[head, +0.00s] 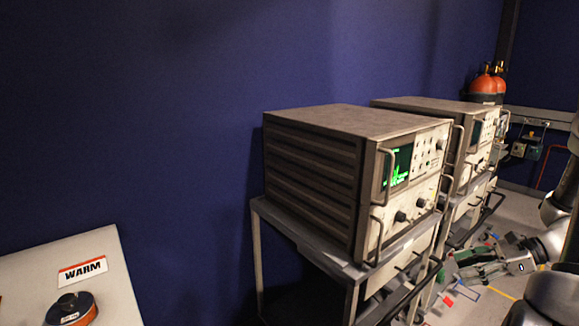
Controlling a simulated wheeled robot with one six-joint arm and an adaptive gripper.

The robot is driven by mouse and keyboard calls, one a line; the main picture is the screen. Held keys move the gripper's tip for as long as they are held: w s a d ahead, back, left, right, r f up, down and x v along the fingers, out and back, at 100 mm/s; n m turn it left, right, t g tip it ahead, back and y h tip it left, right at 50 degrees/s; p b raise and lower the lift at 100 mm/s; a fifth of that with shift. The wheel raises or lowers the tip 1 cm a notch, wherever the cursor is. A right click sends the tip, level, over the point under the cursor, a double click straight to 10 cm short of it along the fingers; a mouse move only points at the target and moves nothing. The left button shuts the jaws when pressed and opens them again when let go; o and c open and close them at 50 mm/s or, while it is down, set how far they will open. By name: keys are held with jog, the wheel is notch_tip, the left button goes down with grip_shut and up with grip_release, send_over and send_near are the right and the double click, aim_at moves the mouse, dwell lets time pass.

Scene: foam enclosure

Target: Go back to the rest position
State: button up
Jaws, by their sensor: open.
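My gripper (462,265) is at the lower right of the head view, at the end of my arm, which comes in from the right edge. Its fingers point left, beside the carts with the instruments. The gripper is open, and I see nothing held in it. Part of the arm is cut off by the right edge of the picture.
Two beige instruments, a near one (310,160) with a green screen and a far one (420,104), stand on metal carts (302,246). A white surface (75,255) with a WARM label (82,271) and a black-and-orange knob (72,308) is at lower left.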

jog(key=s+a+r+n+h, duration=0.3)
jog(key=s+r+n, duration=0.2)
jog(key=r+n, duration=0.2)
jog(key=s+a+r+n+h, duration=0.3)
jog(key=s+r+n+h, duration=0.1)
jog(key=r+n, duration=0.3)
jog(key=s+a+r+n+h, duration=0.3)
jog(key=s+r+n, duration=0.3)
jog(key=r+n, duration=0.2)
jog(key=shift+s+a+r+h, duration=0.35)
jog(key=shift+r+h, duration=0.15)
jog(key=shift+r, duration=0.3)
jog(key=shift+c, duration=0.3)
